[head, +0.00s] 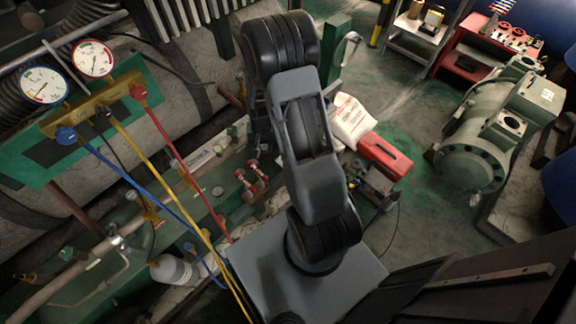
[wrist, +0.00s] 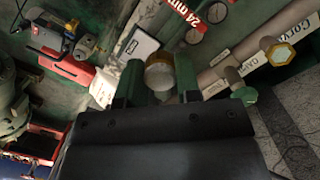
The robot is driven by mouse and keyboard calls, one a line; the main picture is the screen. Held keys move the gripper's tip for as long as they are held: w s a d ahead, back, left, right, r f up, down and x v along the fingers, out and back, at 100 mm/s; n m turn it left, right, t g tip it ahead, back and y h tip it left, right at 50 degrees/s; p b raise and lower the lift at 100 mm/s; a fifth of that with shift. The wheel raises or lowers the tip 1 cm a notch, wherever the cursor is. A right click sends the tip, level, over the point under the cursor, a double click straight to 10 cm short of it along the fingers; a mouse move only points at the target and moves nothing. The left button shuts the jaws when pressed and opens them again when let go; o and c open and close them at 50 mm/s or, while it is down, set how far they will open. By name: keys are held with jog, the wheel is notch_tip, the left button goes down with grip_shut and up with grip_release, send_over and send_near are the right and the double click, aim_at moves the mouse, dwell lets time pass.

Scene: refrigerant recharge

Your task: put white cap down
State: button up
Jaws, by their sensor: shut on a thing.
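In the wrist view, my gripper (wrist: 159,82) has two green fingers, one on each side of the white cap (wrist: 160,78). The cap is a short, pale round piece with a yellow-brown part at its far end. My gripper is shut on it. A pipe with a brass hex fitting (wrist: 280,55) and a green hex fitting (wrist: 245,95) lies to the right of the cap. In the head view, my own arm fills the middle, and I cannot make out my gripper or the cap there.
In the head view, a gauge manifold (head: 95,110) with blue, yellow and red hoses stands left. Red-handled valves (head: 250,183) sit left of my arm. A red toolbox (head: 385,155) and white bag (head: 352,120) lie right of it. A green compressor (head: 480,140) stands farther right.

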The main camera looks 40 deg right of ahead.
jog(key=s+d+f+m+t+b, duration=0.1)
jog(key=s+d+f+m+b, duration=0.2)
jog(key=d+f+m+b, duration=0.3)
jog(key=s+d+f+m+b, duration=0.4)
jog(key=f+m+b, duration=0.1)
jog(key=f+b, duration=0.25)
jog(key=shift+y, duration=0.4)
jog(key=w+d+f+b, duration=0.1)
jog(key=w+d+f, duration=0.1)
jog(key=w+f, duration=0.1)
jog(key=w+d+f+b, duration=0.1)
jog(key=w+f, duration=0.2)
jog(key=w, duration=0.2)
jog(key=w+d+f+b, duration=0.1)
jog(key=w+d+f, duration=0.1)
jog(key=w+f, duration=0.1)
jog(key=shift+w+d+f+b, duration=0.35)
jog(key=shift+w+b, duration=0.05)
jog(key=shift+w, duration=0.2)
jog(key=shift+w+d+f, duration=0.1)
jog(key=shift+w+f, duration=0.2)
jog(key=shift+f, duration=0.2)
jog(key=shift+f+b, duration=0.9)
jog(key=shift+f, duration=0.45)
jog(key=shift+f, duration=0.15)
jog(key=o, duration=0.4)
jog(key=shift+f, duration=0.1)
jog(key=shift+o, duration=1.1)
